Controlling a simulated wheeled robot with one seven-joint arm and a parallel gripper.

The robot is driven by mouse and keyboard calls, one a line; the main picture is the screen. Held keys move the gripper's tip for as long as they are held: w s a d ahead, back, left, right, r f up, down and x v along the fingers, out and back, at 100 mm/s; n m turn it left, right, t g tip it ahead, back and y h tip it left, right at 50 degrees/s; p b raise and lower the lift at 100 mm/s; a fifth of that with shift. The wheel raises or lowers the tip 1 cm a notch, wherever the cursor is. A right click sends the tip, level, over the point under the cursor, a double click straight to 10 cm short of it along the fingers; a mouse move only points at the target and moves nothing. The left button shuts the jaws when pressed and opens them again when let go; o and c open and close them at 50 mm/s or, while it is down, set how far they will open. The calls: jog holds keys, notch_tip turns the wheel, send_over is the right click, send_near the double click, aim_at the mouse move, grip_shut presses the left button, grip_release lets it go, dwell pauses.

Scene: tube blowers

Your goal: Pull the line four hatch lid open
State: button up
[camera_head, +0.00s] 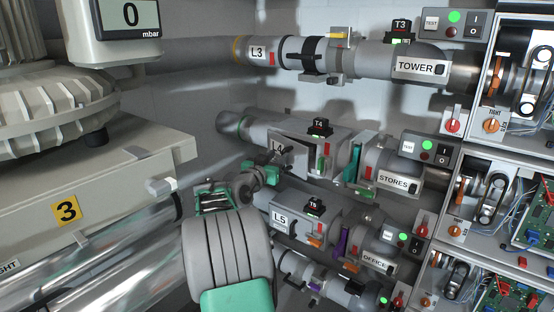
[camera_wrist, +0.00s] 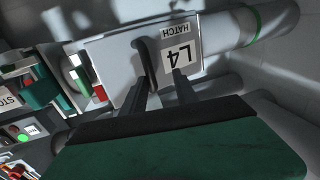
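The line four pipe carries a hatch box (camera_head: 325,143) with a label "L4" (camera_head: 278,147), partly covered by my arm in the head view. In the wrist view the hatch lid (camera_wrist: 118,52) is a pale plate with an "L4 HATCH" label (camera_wrist: 183,55) and a dark upright handle (camera_wrist: 150,58). My gripper (camera_head: 274,160) is at the lid's front. In the wrist view its two dark fingers (camera_wrist: 160,80) are apart, close to the handle, with a gap to the right finger. I cannot tell whether they touch the handle, or whether the lid is slightly ajar.
The L3 pipe (camera_head: 290,52) runs above and the L5 box (camera_head: 305,218) sits below. A teal part (camera_head: 353,160) and the STORES pipe end (camera_head: 392,180) lie to the right. A large machine marked 3 (camera_head: 100,180) fills the left.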

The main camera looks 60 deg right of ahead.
jog(key=shift+s+r, duration=0.2)
jog(key=shift+r, duration=0.4)
jog(key=shift+f, duration=0.35)
jog(key=s+a, duration=0.1)
jog(key=a, duration=0.6)
jog(key=shift+a+b, duration=0.4)
jog(key=shift+b, duration=0.05)
